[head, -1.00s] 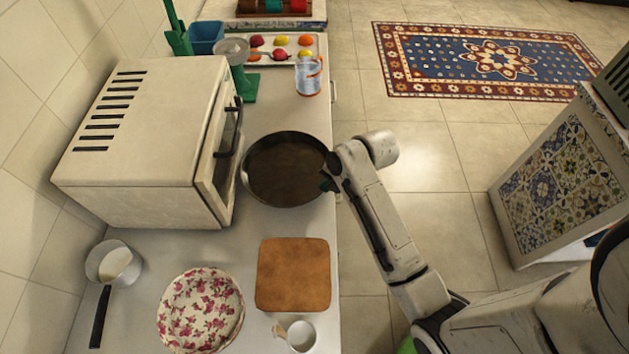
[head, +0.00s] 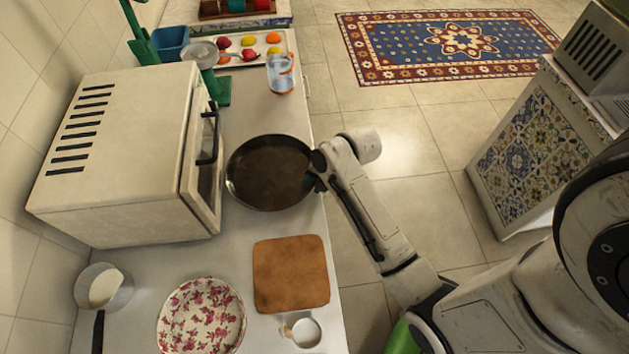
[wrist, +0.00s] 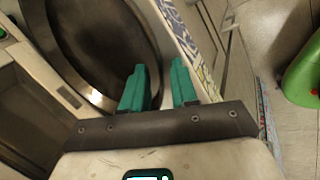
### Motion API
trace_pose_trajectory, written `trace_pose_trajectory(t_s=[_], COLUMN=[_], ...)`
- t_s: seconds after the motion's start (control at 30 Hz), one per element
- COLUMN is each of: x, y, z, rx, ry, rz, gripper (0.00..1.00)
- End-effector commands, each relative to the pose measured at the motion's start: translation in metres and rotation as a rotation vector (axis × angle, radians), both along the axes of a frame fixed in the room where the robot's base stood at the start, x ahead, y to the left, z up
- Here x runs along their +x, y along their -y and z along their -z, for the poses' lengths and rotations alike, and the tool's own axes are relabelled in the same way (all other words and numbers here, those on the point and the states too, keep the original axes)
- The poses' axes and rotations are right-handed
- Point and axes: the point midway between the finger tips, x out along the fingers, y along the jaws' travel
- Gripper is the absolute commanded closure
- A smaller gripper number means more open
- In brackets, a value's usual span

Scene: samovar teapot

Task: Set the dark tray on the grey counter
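The dark tray (head: 271,172) is round and shallow, with a raised rim. In the head view it looks roughly level, over the grey counter (head: 235,252) and just right of the oven. I cannot tell whether its underside touches the counter. My gripper (head: 313,175) is at the tray's right rim, near the counter's edge. In the wrist view the tray (wrist: 85,45) fills the upper left, and its rim runs into the narrow gap between the green fingers of my gripper (wrist: 158,85). The fingers appear shut on the rim, though the contact itself is hidden.
A white oven (head: 125,155) stands close left. A brown board (head: 291,273), a floral dish (head: 201,318), a white cup (head: 306,332) and a saucepan (head: 103,288) are nearer. A glass jar (head: 280,75) and a fruit tray (head: 238,60) are farther back. Bare counter lies between jar and tray.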

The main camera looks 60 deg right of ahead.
Motion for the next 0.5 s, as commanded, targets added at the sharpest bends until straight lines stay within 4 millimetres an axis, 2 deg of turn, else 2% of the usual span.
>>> trace_pose_trajectory(t_s=[0.17, 0.27, 0.5], x=[-0.002, -0.007, -0.028], y=[0.001, 0.002, 0.007], z=[-0.006, -0.017, -0.061], rx=[-0.001, -0.001, -0.003], ry=[0.002, 0.003, 0.005], rz=[0.001, 0.002, 0.001], gripper=[0.72, 0.72, 0.72])
